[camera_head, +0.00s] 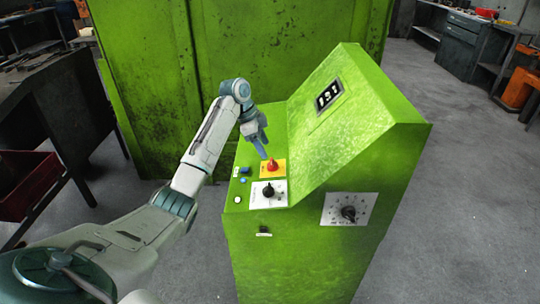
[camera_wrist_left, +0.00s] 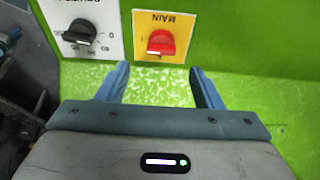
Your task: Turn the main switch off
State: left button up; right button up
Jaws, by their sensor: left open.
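The main switch is a red rotary knob (camera_head: 272,165) on a yellow plate on the green control console's sloped ledge. In the left wrist view the red knob (camera_wrist_left: 161,43) sits on the yellow plate marked MAIN (camera_wrist_left: 178,24), at the top middle. My left gripper (camera_head: 262,152) is just above and behind the knob in the head view. In the wrist view its two blue fingers (camera_wrist_left: 158,80) are spread apart, with nothing between them, and the knob lies beyond the fingertips. My right gripper is not in view.
A black rotary knob (camera_head: 268,190) on a white plate is beside the main switch. Small buttons (camera_head: 243,180) are left of it. The console (camera_head: 330,125) has a raised sloped face with a display (camera_head: 328,95). Another black dial (camera_head: 348,212) is on its side. A green machine wall stands behind.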

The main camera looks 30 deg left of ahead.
aim_at(272, 161)
pick_arm(q)
jog(key=x, duration=0.4)
jog(key=shift+w+d+f, duration=0.1)
jog(key=shift+w+f, duration=0.1)
jog(key=shift+f, duration=0.1)
jog(key=shift+d+f, duration=0.15)
jog(key=shift+f, duration=0.4)
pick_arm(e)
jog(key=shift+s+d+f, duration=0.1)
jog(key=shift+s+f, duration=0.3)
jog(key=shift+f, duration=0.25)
pick_arm(q)
jog(key=shift+w, duration=0.1)
jog(key=c, duration=1)
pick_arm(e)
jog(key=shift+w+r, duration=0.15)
pick_arm(q)
jog(key=shift+p, duration=0.3)
